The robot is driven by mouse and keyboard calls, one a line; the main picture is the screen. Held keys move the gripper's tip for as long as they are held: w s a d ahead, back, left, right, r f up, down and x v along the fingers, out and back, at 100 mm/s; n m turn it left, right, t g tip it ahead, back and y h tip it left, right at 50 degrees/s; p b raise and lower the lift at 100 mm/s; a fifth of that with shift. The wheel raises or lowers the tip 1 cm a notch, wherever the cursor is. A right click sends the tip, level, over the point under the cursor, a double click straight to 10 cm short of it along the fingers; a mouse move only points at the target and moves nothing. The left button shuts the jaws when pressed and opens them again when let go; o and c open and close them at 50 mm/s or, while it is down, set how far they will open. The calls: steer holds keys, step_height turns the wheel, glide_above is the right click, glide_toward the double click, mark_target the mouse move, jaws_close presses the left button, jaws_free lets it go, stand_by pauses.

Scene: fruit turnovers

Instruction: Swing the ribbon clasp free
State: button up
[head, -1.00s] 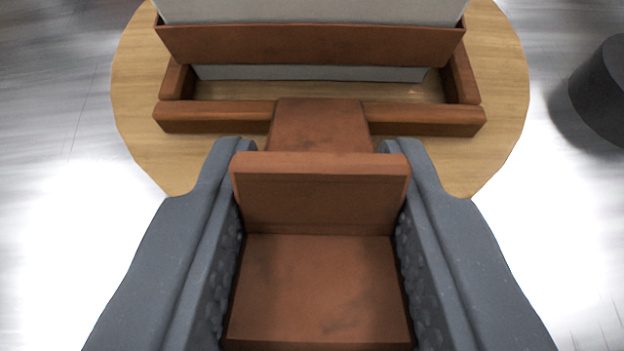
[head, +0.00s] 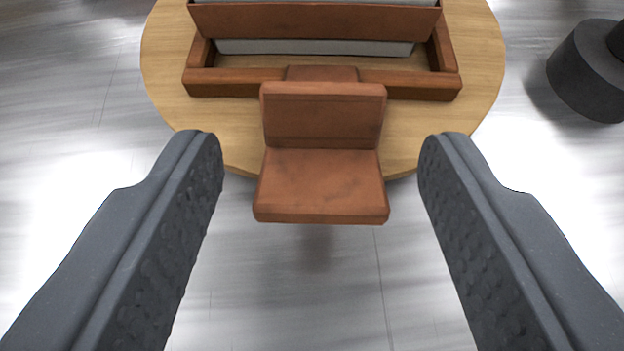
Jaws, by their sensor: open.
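A reddish-brown clasp-like piece (head: 318,185) stands out over the near edge of a round wooden table. It has a flat near plate and an upright plate behind it. Behind that, a brown strip (head: 322,73) meets the front bar of a brown frame (head: 225,82) on the table. My gripper (head: 320,150) is open and empty. Its two dark grey fingers lie left and right of the clasp piece, apart from it on both sides. I cannot make out a separate ribbon.
The round wooden table (head: 168,75) carries the frame. A brown board (head: 315,20) and grey panels stand at the frame's back. A dark round object (head: 585,75) is on the floor at right. The pale floor in front is clear.

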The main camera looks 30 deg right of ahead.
steer(key=v, duration=1)
steer(key=shift+s+a+p, duration=0.2)
steer(key=shift+s+p, duration=0.1)
steer(key=shift+p, duration=0.05)
steer(key=shift+r, duration=0.15)
steer(key=s+a+r+n+t+y, duration=0.2)
steer(key=r+y, duration=0.1)
steer(key=r, duration=1.1)
steer(key=s+a+r+n+t+y, duration=0.1)
steer(key=s+r+n+y, duration=0.1)
steer(key=r, duration=1.1)
steer(key=s+d+r+n, duration=0.1)
steer(key=s+d+r, duration=0.1)
steer(key=r, duration=0.3)
steer(key=s+d+r+t+y, duration=0.1)
steer(key=s+d+r, duration=0.1)
steer(key=r, duration=0.4)
steer(key=shift+s+d+n+t, duration=0.3)
steer(key=shift+s+n, duration=0.1)
steer(key=shift+s, duration=0.2)
steer(key=shift+r, duration=0.1)
